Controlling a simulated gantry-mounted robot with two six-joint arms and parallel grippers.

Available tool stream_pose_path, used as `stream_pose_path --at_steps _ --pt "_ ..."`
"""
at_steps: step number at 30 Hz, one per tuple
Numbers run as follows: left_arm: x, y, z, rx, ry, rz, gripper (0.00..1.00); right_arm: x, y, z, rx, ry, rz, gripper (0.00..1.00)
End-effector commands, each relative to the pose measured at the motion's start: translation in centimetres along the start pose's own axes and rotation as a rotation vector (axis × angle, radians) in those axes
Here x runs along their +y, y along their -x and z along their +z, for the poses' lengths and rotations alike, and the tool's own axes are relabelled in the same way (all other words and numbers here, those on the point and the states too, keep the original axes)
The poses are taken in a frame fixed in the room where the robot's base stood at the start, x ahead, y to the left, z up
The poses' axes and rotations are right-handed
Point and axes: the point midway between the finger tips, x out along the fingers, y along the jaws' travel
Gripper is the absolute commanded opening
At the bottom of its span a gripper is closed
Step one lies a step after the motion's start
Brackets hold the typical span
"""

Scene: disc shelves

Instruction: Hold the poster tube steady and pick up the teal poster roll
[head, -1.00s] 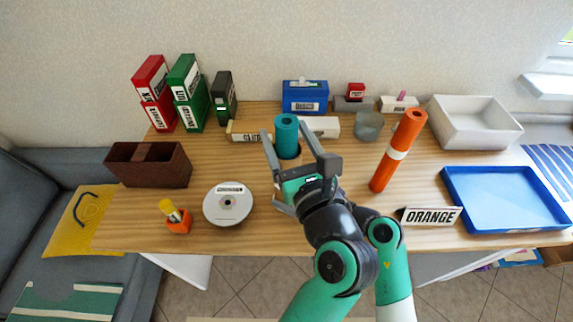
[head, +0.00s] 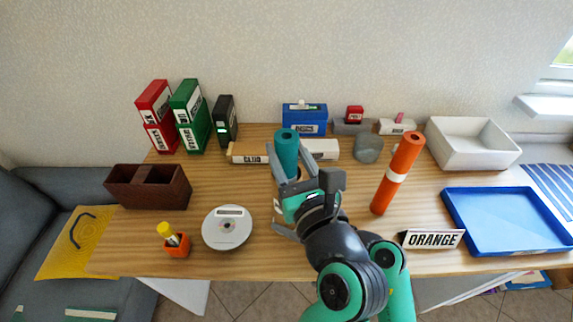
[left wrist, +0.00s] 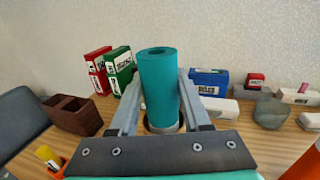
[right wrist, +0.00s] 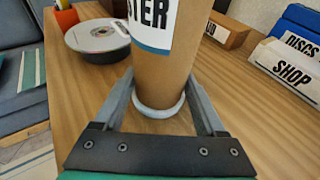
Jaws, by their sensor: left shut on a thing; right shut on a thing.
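The teal poster roll (head: 287,152) stands upright; its hollow top faces up. In the left wrist view the roll (left wrist: 158,80) is between the fingers of my left gripper (left wrist: 160,100), which is shut on it. A pale tube rim shows around the roll's lower part, behind the gripper's base. The cardboard poster tube (right wrist: 160,75) stands upright in the right wrist view, with a white and blue label and a pale ring at its foot. My right gripper (right wrist: 160,95) is shut on its lower part. In the head view my left gripper (head: 305,175) and arm hide most of the tube.
An orange roll (head: 398,172) stands on the right, behind the ORANGE sign (head: 433,239). A blue tray (head: 505,220) and white bin (head: 472,143) are farther right. A disc spindle (head: 227,228) and orange cup (head: 176,245) are left. Boxes line the back.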

Motion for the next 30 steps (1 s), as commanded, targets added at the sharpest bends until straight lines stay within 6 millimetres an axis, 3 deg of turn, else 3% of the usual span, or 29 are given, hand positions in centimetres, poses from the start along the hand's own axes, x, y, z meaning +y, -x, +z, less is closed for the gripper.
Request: stream_pose_path --at_steps 3,9,19,20,24,30 --pt "0.0 0.0 3.0 -0.004 0.006 0.000 0.00 0.0 0.0 0.0 0.001 0.000 0.000 0.42" --pt "0.0 0.0 6.9 -0.002 0.003 0.000 0.00 0.0 0.0 -0.1 0.001 0.000 0.000 0.42" --pt "0.0 0.0 7.9 0.000 -0.001 0.000 0.00 0.0 0.0 0.0 0.001 0.000 0.000 0.42" --pt "0.0 0.0 7.9 0.000 -0.001 0.000 0.00 0.0 0.0 0.0 0.001 0.000 0.000 0.75" --pt "0.0 0.0 7.9 -0.001 -0.001 0.000 0.00 0.0 0.0 0.0 0.001 0.000 0.000 1.00" --pt "0.0 0.0 7.9 -0.001 -0.001 0.000 0.00 0.0 0.0 0.0 0.000 0.000 0.000 1.00"
